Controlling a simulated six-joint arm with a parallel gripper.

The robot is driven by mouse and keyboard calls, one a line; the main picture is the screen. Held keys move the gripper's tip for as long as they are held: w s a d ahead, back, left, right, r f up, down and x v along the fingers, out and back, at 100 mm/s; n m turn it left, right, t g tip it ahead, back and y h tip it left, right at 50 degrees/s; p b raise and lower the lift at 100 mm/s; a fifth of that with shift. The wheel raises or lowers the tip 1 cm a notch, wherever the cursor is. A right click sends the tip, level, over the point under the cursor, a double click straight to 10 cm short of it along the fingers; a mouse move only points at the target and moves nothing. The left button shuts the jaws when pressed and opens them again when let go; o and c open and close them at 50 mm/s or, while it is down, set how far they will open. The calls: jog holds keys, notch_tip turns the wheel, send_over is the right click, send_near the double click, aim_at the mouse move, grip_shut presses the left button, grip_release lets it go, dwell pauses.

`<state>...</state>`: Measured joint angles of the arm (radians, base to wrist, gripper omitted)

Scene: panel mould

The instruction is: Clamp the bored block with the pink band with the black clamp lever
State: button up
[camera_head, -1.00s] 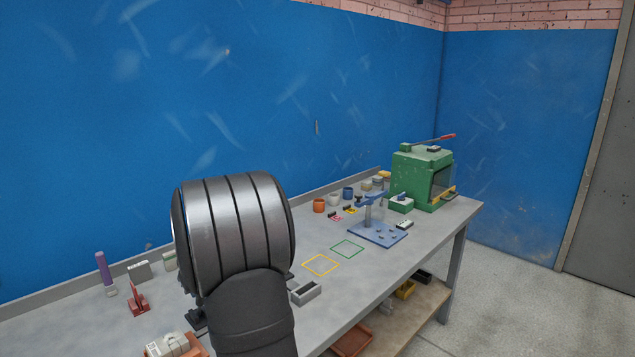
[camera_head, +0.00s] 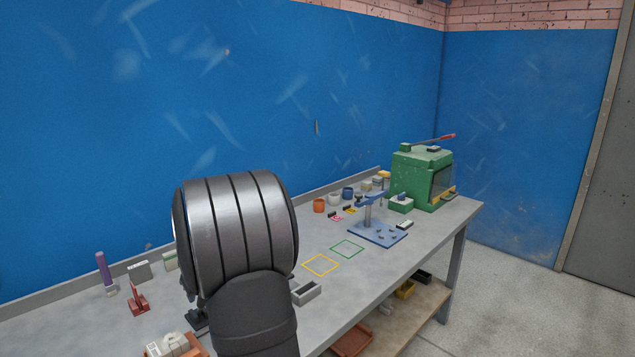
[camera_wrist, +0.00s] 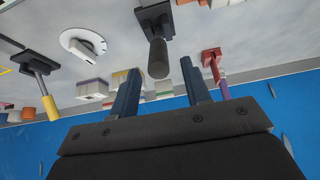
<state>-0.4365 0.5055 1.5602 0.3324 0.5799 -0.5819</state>
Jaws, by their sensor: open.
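The black clamp lever (camera_wrist: 157,52) shows in the wrist view as a black base with a thick dark grey handle pointing toward my gripper. My gripper (camera_wrist: 161,67) is open and empty, its two blue-grey fingers on either side of the handle's end in the picture; I cannot tell the depth gap. In the head view, a black base (camera_head: 197,318) shows beside my arm, which hides the rest. Pale blocks stand near the wall; one (camera_wrist: 93,88) has a purplish-pink band, though its bore is not visible. Another (camera_wrist: 163,88) has a green band.
A yellow-handled clamp (camera_wrist: 40,82) and white disc (camera_wrist: 84,45) are to the left.

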jog(key=shift+r, duration=3.45)
jog(key=f, duration=0.6)
jog(key=shift+w+a+f, duration=0.25)
jog(key=shift+a+f, duration=0.05)
jog(key=shift+f, duration=0.05)
jog(key=shift+w+a, duration=0.1)
